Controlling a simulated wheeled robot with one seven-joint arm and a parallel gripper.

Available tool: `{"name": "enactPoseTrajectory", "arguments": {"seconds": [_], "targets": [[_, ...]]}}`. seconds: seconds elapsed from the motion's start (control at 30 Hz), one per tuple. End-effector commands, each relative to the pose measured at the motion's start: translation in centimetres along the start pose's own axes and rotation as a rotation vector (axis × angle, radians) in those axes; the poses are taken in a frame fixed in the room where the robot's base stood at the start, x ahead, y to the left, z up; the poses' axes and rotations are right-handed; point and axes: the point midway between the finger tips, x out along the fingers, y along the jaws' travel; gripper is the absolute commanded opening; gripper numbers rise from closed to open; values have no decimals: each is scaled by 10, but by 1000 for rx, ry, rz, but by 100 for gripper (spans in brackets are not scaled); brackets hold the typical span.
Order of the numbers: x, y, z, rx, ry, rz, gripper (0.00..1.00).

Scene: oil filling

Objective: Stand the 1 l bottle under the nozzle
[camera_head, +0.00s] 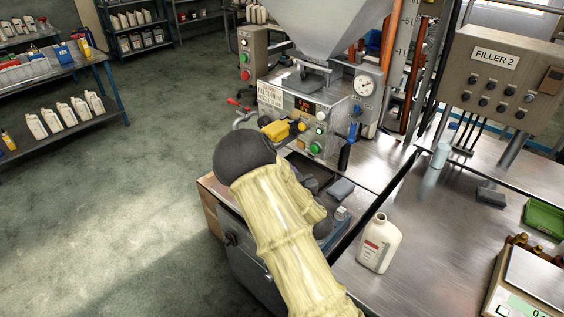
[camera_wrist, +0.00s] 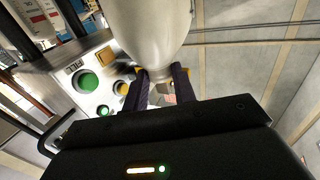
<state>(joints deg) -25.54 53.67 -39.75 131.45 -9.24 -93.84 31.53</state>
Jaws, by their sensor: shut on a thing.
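My gripper (camera_wrist: 162,88) shows its two dark fingers in the wrist view, shut on a pale, smooth, rounded thing (camera_wrist: 148,28) that looks like the bottle. It fills the top middle of that view; no label shows on it. In the head view my arm hides my gripper and what it holds. The filling machine (camera_head: 305,118) stands just beyond my arm, under a steel hopper (camera_head: 318,30). Its nozzle cannot be made out, so I cannot tell how the held thing stands to it. The machine's button panel (camera_wrist: 92,85) is left of my fingers.
Another white bottle with a red label (camera_head: 378,243) stands upright on the steel bench (camera_head: 425,280), right of my arm. A scale (camera_head: 532,275) and a green tray (camera_head: 545,216) are at the far right. Several white bottles (camera_head: 65,112) stand on the left shelf.

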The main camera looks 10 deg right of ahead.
Motion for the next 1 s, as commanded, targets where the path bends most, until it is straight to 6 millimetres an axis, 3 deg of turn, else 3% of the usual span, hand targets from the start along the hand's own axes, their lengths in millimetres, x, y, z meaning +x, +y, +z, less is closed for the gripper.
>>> {"name": "enactPoseTrajectory", "arguments": {"seconds": [0.53, 1.0], "targets": [[2, 1, 2, -11, 6, 0, 0], [18, 4, 25, -11, 6, 0, 0]]}}
